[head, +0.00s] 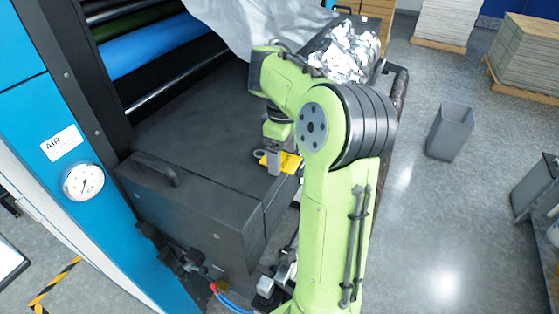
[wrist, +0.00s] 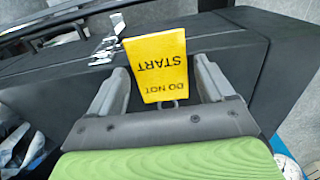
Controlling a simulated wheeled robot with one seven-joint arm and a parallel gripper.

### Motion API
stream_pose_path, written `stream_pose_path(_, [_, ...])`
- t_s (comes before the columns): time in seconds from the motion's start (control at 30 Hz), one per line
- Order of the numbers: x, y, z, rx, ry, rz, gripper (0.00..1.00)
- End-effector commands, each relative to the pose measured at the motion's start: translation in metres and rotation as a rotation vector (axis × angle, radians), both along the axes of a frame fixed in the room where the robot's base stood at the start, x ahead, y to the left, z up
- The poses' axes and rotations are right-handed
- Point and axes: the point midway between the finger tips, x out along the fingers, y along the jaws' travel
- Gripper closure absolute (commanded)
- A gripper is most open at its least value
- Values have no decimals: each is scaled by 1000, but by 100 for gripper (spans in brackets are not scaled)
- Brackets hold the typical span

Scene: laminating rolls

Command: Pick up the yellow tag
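The yellow tag (wrist: 157,66) has black "DO NOT START" lettering, upside down in the wrist view. A small metal loop shows at its lower edge. In the head view the tag (head: 291,163) is at the dark machine top, partly hidden behind my gripper (head: 272,160). In the wrist view my gripper (wrist: 160,78) is open, with one finger on each side of the tag. A gap shows beside the tag's lower part on the left and a narrower one on the right. I cannot tell how far the fingertips are above the surface.
The dark machine cover (head: 195,205) has a handle (head: 155,168) on top. Crumpled silver film (head: 347,52) lies behind my arm. A blue panel with a gauge (head: 83,182) stands at left. A grey bin (head: 450,131) stands on open floor at right. A metal fitting (wrist: 107,42) is near the tag.

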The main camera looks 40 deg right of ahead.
Motion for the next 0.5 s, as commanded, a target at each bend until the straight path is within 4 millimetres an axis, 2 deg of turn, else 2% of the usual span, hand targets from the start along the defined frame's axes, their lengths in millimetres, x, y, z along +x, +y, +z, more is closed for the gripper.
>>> stream_pose_path(0.03, [0, 0, 0, 0, 0, 0, 27])
stream_pose_path(0.27, [0, 0, 1, 0, 0, 0, 62])
stream_pose_path(0.5, [0, 0, 2, -1, -1, 0, 64])
